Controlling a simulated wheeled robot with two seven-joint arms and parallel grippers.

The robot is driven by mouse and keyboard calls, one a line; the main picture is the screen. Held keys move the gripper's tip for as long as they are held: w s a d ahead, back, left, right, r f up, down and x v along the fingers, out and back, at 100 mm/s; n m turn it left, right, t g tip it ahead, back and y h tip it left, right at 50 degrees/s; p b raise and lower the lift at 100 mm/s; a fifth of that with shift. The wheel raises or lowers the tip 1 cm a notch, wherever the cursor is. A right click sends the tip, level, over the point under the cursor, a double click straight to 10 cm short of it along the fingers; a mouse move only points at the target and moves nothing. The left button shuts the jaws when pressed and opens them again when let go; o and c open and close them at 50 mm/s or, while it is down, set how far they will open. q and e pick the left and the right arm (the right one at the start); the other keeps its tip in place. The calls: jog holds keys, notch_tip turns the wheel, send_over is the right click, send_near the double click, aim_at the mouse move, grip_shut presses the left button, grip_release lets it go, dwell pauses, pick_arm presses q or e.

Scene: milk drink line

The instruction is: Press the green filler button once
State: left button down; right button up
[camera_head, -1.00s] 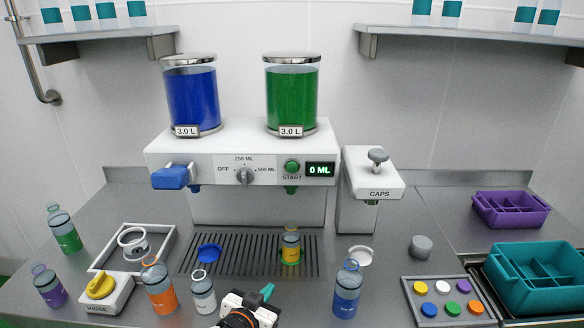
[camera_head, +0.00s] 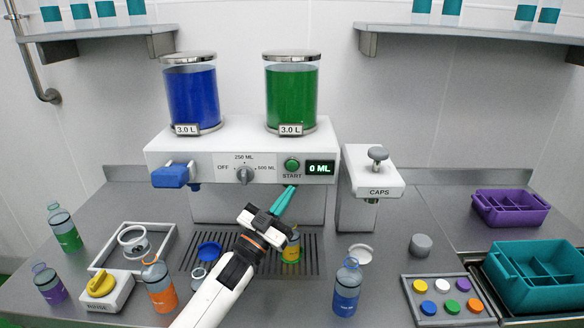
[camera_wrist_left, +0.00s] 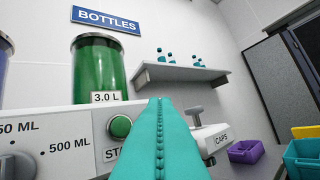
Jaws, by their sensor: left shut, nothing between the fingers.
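The green filler button (camera_head: 292,165) sits on the white dispenser's front, above the word START, left of a display reading 0 ML (camera_head: 320,169). It also shows in the left wrist view (camera_wrist_left: 120,126), just left of the fingers. My left gripper (camera_head: 290,190) is shut and empty, its teal fingers pointing up just below the button in the head view. I cannot tell whether the fingertips touch the panel. A bottle with a yellow drink (camera_head: 291,250) stands on the drip grate under the green tank (camera_head: 291,97), partly hidden by my arm. My right gripper is not in view.
A blue lever (camera_head: 171,176) and a grey dial (camera_head: 244,175) are left of the button. The caps unit (camera_head: 374,172) stands to the right. Several bottles, including a blue one (camera_head: 347,288), stand along the front of the counter.

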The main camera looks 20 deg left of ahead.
pick_arm(q)
jog(key=shift+w, duration=0.15)
jog(key=b, duration=0.4)
send_near(292, 166)
jog(key=w+d+r, duration=0.3)
jog(key=d, duration=0.1)
jog(key=shift+w+a+r, duration=0.25)
jog(key=shift+w+a, duration=0.1)
jog(key=shift+w, duration=0.15)
jog(key=shift+w, duration=0.1)
dwell(1.1)
jog(key=shift+w+a+b, duration=0.1)
jog(key=shift+w+b, duration=0.2)
jog(key=shift+b, duration=0.1)
